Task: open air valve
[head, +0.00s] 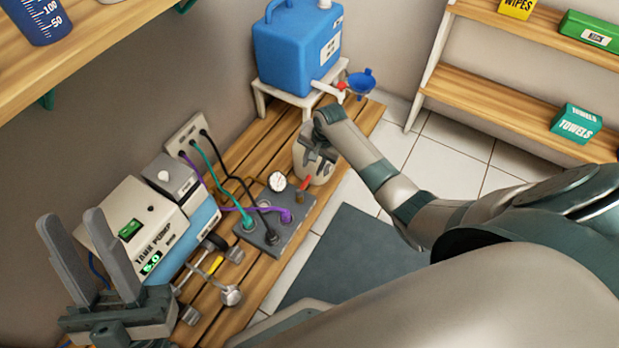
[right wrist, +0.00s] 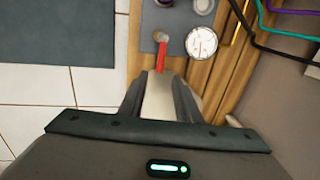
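The air valve's red lever (head: 304,184) stands beside a round white gauge (head: 278,182) on the grey manifold plate (head: 262,228) on the wooden bench. In the right wrist view the red lever (right wrist: 161,54) lies just beyond the fingertips, roughly in line with the gap between them, and the gauge (right wrist: 201,43) is to its right. My right gripper (head: 318,160) is open, above and beyond the lever in the head view. My left gripper (head: 70,214) is open and empty, near the tank pump.
A blue water jug (head: 290,45) on a white stand is behind. Metal-headed tools (head: 231,295) lie at the bench front. A grey mat (head: 350,255) covers floor at right.

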